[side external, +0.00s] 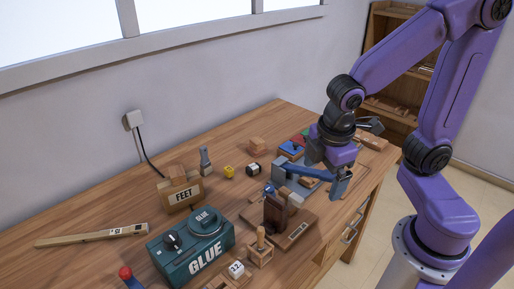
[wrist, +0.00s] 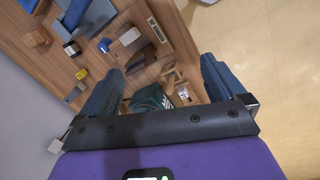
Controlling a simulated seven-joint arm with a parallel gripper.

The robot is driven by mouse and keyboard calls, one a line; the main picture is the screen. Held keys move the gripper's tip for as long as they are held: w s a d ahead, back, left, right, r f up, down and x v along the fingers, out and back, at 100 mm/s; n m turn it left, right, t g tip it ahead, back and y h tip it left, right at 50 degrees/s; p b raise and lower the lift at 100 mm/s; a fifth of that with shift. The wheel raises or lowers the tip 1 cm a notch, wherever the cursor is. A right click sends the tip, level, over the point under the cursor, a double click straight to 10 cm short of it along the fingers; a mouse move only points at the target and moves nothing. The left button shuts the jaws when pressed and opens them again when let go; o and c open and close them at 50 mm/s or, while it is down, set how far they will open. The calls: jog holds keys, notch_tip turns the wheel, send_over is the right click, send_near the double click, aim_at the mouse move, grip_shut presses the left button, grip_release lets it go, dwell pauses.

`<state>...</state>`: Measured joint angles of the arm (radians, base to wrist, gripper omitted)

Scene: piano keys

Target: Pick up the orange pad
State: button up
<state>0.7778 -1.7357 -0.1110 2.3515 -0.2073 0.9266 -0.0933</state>
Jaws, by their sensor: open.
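My gripper (side external: 312,178) is open above the right part of the wooden workbench (side external: 100,262), its two blue fingers spread wide. In the wrist view the fingers (wrist: 160,88) stand apart with nothing held between them. I cannot make out an orange pad for certain in either view. Small coloured pads, red, green and blue (side external: 291,148), lie at the back right, partly hidden behind my gripper. Whatever lies directly behind the gripper is hidden.
A green glue box (side external: 190,247) stands at the front, with a numbered white die (side external: 236,269) nearby. A wooden FEET box (side external: 180,192), a yellow cube (side external: 229,171) and a dark wooden holder (side external: 279,217) stand around the bench.

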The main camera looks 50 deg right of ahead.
jog(key=w+f+n+t+h, duration=0.1)
jog(key=w+f+n+h, duration=0.15)
jog(key=w, duration=1.25)
jog(key=n+t+h, duration=0.2)
jog(key=n+h, duration=0.4)
jog(key=h, duration=0.2)
send_over(257, 141)
jog(key=a, duration=0.1)
notch_tip(257, 141, down, 11)
jog(key=shift+a+f, duration=0.1)
jog(key=shift+f, duration=0.05)
jog(key=shift+d+f+n, duration=0.25)
jog(key=shift+d+f, duration=0.1)
jog(key=shift+f, duration=2)
notch_tip(257, 141, down, 2)
jog(key=shift+f, duration=0.25)
jog(key=shift+x, duration=1.1)
jog(key=shift+w+d+f, duration=0.2)
jog(key=shift+d+f, duration=0.05)
jog(key=shift+d, duration=0.1)
jog(key=c, duration=1)
